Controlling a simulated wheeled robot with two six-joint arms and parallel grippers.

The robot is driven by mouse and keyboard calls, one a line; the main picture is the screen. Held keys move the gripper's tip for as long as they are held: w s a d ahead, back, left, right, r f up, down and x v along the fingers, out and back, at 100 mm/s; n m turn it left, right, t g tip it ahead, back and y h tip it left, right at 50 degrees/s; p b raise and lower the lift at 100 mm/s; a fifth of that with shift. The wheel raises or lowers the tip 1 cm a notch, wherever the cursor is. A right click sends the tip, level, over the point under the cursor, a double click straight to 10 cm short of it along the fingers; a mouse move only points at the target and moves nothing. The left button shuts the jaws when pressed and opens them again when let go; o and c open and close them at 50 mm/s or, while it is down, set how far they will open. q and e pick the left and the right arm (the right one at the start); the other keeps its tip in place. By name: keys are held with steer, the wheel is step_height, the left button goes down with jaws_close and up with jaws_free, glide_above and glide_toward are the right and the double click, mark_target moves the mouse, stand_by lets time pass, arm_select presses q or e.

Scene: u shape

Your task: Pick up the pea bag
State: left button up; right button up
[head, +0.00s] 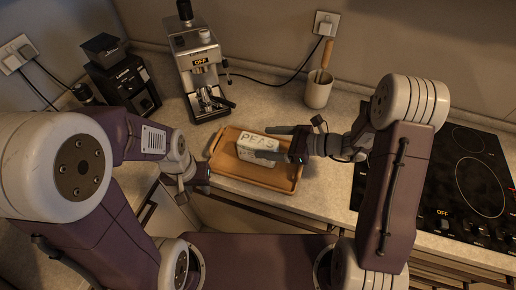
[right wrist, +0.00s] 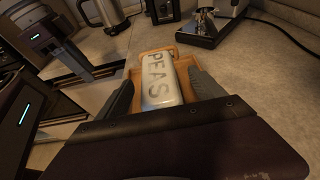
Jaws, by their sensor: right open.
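The pea bag (head: 257,148) is a white, block-like pack marked PEAS. It lies on a wooden tray (head: 226,165) on the counter. In the right wrist view the pea bag (right wrist: 160,78) lies between the two fingers, with the tray (right wrist: 190,62) around and under it. My right gripper (head: 273,142) is open, with one finger on either side of the bag in the head view. I cannot tell whether the fingers touch it. My left gripper (head: 202,172) is left of the tray, apart from the bag; its jaws are not clear.
An espresso machine (head: 199,68) stands behind the tray, with a coffee grinder (head: 122,75) to its left. A utensil pot (head: 318,91) stands behind my right gripper. A black cooktop (head: 470,165) is at the right.

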mark_target(258, 143)
steer(key=x, duration=0.4)
steer(key=shift+s+f, duration=0.1)
steer(key=shift+s, duration=0.05)
steer(key=shift+d, duration=0.1)
steer(key=c, duration=0.8)
jaws_close()
step_height(258, 143, up, 4)
steer(key=shift+r, duration=0.2)
steer(key=s+d+r, duration=0.1)
steer(key=d+r, duration=0.5)
steer(key=d, duration=0.5)
steer(key=shift+s+d+r, duration=0.2)
steer(key=shift+d+r, duration=0.05)
steer(key=shift+r, duration=0.15)
